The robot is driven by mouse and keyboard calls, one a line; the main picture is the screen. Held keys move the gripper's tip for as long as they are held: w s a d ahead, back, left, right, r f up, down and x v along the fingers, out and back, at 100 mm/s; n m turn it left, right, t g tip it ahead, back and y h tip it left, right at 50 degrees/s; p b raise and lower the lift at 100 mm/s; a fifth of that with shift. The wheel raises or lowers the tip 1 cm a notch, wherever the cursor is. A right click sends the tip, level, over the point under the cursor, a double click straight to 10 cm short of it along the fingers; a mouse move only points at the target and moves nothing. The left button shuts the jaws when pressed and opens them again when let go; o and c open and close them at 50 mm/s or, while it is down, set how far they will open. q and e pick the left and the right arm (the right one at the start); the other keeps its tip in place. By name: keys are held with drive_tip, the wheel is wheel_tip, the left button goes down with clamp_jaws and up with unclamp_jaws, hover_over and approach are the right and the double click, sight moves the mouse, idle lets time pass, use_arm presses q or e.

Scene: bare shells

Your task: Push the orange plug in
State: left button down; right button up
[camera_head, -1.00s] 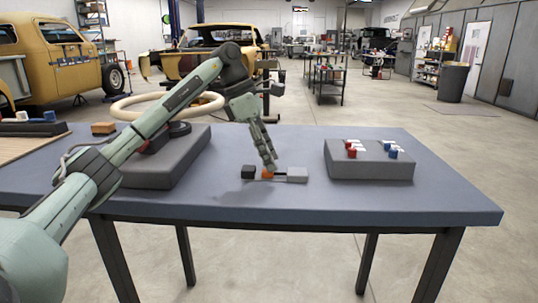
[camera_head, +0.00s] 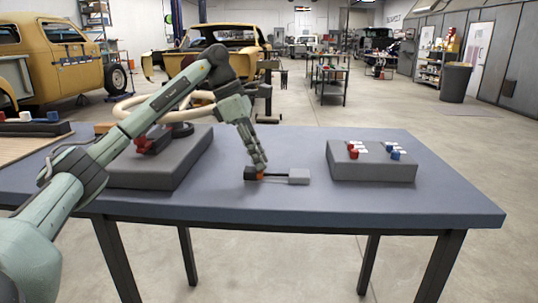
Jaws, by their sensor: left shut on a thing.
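The orange plug (camera_head: 261,177) is small and mostly covered by my left gripper (camera_head: 260,170). My left gripper reaches down to the table top and is shut on the plug. A small dark block (camera_head: 249,174) lies just left of the plug, against or very near it; I cannot tell how far the plug is in. A light grey block (camera_head: 299,177) lies to the right, with a thin dark strip (camera_head: 279,175) between it and the plug. My right gripper is not in view.
On the blue-grey table (camera_head: 330,204), a grey block with red and blue parts (camera_head: 371,171) stands at the right. The table's front strip is clear.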

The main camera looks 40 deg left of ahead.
use_arm(q)
drive_tip(key=c, duration=1.4)
unclamp_jaws()
drive_tip(key=shift+s+a, duration=0.1)
drive_tip(key=shift+a, duration=0.1)
drive_tip(key=shift+o, duration=0.2)
drive_tip(key=shift+r, duration=0.1)
drive_tip(key=v, duration=1.1)
drive_tip(key=shift+r, duration=0.4)
drive_tip(key=shift+s+a, duration=0.1)
drive_tip(key=shift+s, duration=0.05)
